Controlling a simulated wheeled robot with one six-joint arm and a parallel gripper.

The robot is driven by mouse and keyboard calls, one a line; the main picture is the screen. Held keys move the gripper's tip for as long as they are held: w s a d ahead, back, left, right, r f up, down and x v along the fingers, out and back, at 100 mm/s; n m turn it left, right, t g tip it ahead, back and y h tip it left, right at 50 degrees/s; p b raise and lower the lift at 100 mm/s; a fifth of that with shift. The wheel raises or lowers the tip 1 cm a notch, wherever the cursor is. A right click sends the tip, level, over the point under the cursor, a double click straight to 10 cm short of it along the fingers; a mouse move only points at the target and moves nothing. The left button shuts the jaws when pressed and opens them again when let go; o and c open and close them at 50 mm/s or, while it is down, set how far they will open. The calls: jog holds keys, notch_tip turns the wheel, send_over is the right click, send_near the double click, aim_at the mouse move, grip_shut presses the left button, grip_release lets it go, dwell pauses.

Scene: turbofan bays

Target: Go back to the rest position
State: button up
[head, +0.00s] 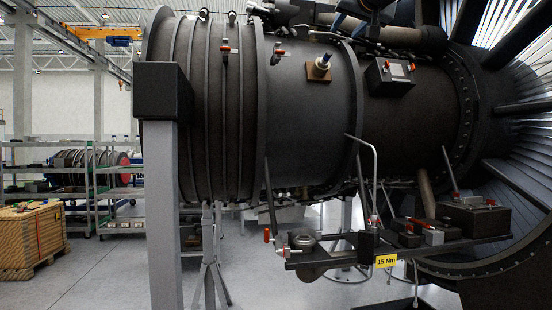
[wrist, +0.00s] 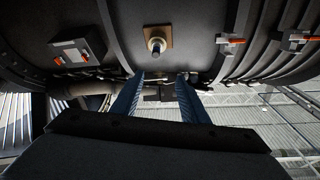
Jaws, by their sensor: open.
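My gripper (wrist: 160,78) shows in the wrist view with its two blue fingers apart and nothing between them. The fingers point toward the dark engine casing (wrist: 200,25). A plug-like fitting on a tan square plate (wrist: 157,32) lies beyond the fingertips, apart from them as far as I can tell. In the head view the large engine (head: 310,130) fills the middle, and the same tan plate (head: 313,76) sits on its side. I cannot make out my gripper for certain in the head view.
A grey post (head: 163,220) stands close at the left. A tool shelf (head: 340,255) with a yellow "15 Nm" tag (head: 386,261) juts out below the engine. A wooden crate (head: 32,240) and metal racks (head: 105,185) stand at the left. Floor (head: 110,275) between crate and post is clear.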

jog(key=w+f+g, duration=0.3)
jog(key=f+g, duration=0.1)
jog(key=f, duration=2)
jog(key=s+f+g+h, duration=0.1)
jog(key=s+f+g, duration=0.1)
jog(key=f, duration=0.9)
jog(key=s+f+g, duration=0.3)
jog(key=f, duration=0.8)
jog(key=s+f+n+g, duration=0.1)
jog(key=s+f+g, duration=0.7)
jog(key=s+f, duration=2.3)
notch_tip(320, 180, down, 3)
jog(key=shift+s+r+n+h, duration=0.2)
jog(key=shift+s+n+h, duration=0.1)
jog(key=shift+n, duration=0.1)
